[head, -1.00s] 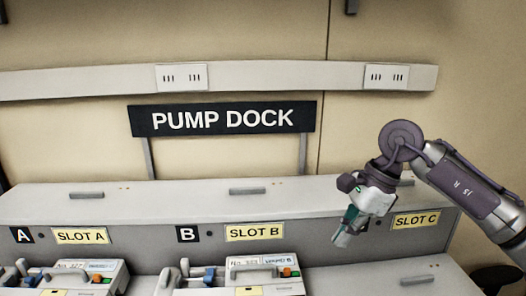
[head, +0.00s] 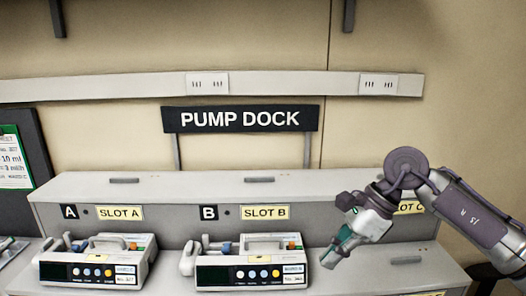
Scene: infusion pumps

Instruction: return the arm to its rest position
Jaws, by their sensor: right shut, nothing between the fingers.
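My right arm comes in from the right of the head view, bent at a purple elbow joint. Its gripper (head: 331,257) points down and to the left, shut and empty, in front of the dock to the right of the slot B pump. It is apart from that pump as far as I can tell. My left gripper is out of view.
One infusion pump (head: 97,264) stands at slot A and another (head: 252,266) at slot B. Slot C's label (head: 409,207) is partly hidden by my arm. A PUMP DOCK sign (head: 240,119) hangs above. A green-edged board (head: 14,158) is at far left.

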